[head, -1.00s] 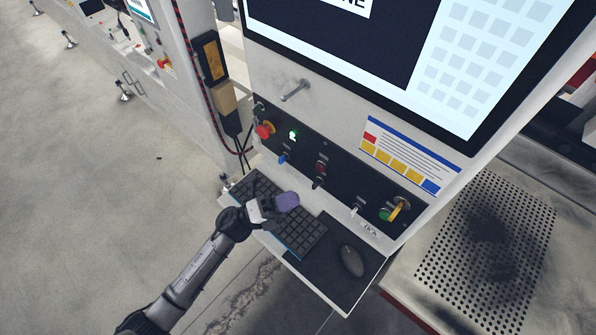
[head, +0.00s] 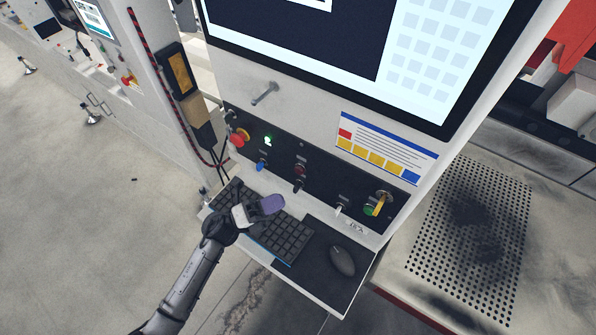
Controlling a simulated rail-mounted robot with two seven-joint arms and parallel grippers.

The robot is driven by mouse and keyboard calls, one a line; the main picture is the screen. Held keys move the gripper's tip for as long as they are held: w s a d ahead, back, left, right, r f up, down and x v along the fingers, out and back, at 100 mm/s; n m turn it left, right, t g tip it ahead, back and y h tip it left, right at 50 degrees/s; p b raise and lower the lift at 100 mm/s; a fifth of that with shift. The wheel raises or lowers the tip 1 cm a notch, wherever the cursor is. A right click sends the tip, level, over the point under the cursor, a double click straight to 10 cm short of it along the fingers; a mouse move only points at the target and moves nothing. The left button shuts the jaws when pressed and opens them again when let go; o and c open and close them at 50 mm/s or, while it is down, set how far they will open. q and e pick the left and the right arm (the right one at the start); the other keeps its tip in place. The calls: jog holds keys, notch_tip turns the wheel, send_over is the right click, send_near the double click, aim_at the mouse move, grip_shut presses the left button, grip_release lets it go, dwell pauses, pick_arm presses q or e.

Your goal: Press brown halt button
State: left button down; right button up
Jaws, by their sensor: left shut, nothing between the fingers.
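A dark control panel (head: 320,180) runs below the big screen. A small dark reddish-brown button (head: 300,170) sits near its middle, above a black switch (head: 298,186); its label is too small to read. My left gripper (head: 268,206) is shut and empty, with a purple part at its tip. In the picture it lies over the keyboard (head: 285,239), below and to the left of the brown button and apart from it. My right gripper does not show.
A red mushroom button (head: 237,139), a lit green button (head: 267,140) and a blue switch (head: 261,165) sit at the panel's left. A white switch (head: 340,208) and yellow key (head: 379,204) are at its right. A mouse (head: 342,261) lies on the shelf. A rod (head: 265,93) sticks out above the panel.

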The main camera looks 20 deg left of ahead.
aim_at(299, 170)
pick_arm(q)
jog(key=w+d+b, duration=0.1)
jog(key=w+b, duration=0.1)
jog(key=w, duration=0.3)
jog(key=shift+w+d, duration=0.35)
jog(key=shift+w, duration=0.05)
dwell(1.1)
dwell(0.8)
jog(key=shift+w, duration=0.15)
jog(key=shift+w+d+b, duration=0.15)
jog(key=shift+w+b, duration=0.1)
jog(key=shift+b, duration=0.1)
